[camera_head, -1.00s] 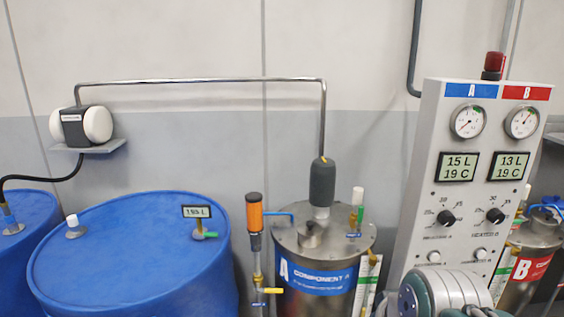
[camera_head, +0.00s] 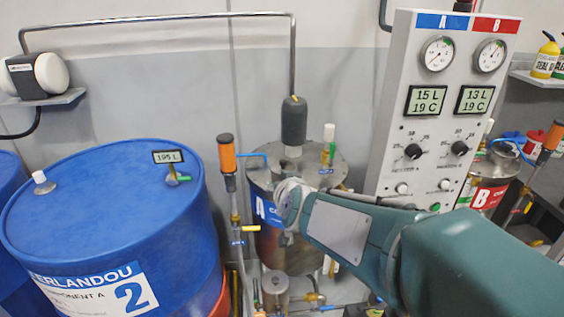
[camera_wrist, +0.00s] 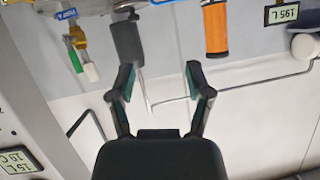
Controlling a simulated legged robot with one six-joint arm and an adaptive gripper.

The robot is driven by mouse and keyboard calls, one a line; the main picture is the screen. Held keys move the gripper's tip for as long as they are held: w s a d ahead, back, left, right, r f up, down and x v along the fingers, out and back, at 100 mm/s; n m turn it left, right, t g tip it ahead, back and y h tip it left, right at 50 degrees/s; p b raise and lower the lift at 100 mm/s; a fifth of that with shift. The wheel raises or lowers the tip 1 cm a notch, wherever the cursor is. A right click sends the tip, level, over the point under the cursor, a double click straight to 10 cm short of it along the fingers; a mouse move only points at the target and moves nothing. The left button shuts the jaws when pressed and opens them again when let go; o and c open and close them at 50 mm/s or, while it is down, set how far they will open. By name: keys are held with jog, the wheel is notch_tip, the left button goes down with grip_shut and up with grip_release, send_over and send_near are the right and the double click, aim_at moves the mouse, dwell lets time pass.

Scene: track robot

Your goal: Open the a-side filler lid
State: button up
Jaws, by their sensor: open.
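The A tank (camera_head: 325,175) is a steel cylinder with a blue "A" label, left of the control panel. That view is upside down, with the grey cylinder (camera_wrist: 127,42) beyond the left finger. The filler lid is not clear there.
The control panel (camera_head: 392,150) stands close right of the tank. An orange-topped rod (camera_head: 227,152) and a blue drum (camera_head: 110,200) stand to the left. A green-and-white valve (camera_head: 329,150) rises from the tank top. A metal pipe (camera_head: 160,20) runs overhead.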

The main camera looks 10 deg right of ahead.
jog(key=w+a+f+m+t+h, duration=0.1)
jog(key=w+f+m+t+h, duration=0.15)
jog(key=w, duration=0.45)
jog(key=m+t+h, duration=0.1)
jog(key=m+h, duration=0.1)
jog(key=h, duration=0.4)
send_near(282, 165)
jog(key=shift+n, duration=0.25)
jog(key=x, duration=1.1)
grip_shut()
